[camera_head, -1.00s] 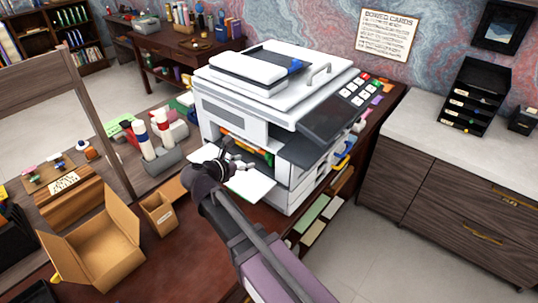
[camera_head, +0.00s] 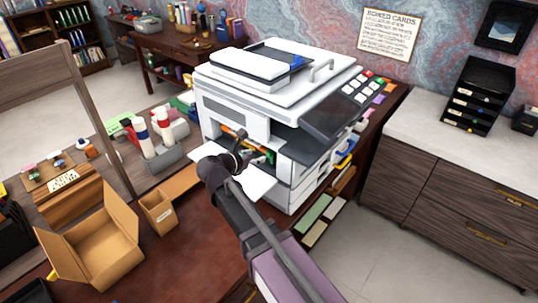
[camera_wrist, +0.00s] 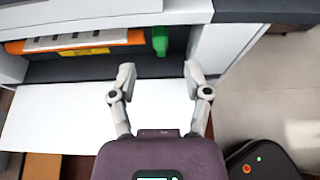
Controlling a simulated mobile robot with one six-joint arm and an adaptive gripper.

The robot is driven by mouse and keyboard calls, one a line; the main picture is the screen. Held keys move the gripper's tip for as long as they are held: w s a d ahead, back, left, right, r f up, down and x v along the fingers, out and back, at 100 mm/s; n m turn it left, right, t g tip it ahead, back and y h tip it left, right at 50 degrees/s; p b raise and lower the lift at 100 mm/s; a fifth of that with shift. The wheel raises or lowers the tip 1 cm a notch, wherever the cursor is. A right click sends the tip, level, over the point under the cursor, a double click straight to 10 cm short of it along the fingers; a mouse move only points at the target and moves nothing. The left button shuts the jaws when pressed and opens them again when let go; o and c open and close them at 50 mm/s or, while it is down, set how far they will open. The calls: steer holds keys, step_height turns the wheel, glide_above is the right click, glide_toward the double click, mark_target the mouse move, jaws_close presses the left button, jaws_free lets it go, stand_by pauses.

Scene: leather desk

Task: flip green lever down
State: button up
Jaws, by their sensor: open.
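The green lever (camera_wrist: 160,40) is in the wrist view, at the right end of the printer's open front bay, beside an orange unit (camera_wrist: 75,41). It looks upright. In the head view it shows as a small green piece (camera_head: 269,157) in the bay of the white printer (camera_head: 290,105). My gripper (camera_wrist: 159,75) is open and empty, its two fingers spread, with the lever beyond them and between their tips in the picture. In the head view my gripper (camera_head: 241,145) is at the front of the bay. I cannot tell whether a finger touches anything.
The printer's white front flap (camera_wrist: 60,120) is folded down below my gripper. The bay's right wall (camera_wrist: 222,45) is close to the right finger. An open cardboard box (camera_head: 95,250) and a small carton (camera_head: 157,213) stand on the desk to the left.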

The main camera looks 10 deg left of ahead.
mark_target(267, 152)
steer(key=b+x, duration=0.2)
steer(key=x, duration=0.6)
steer(key=shift+w+d+b, duration=0.15)
steer(key=shift+b, duration=0.25)
jaws_close()
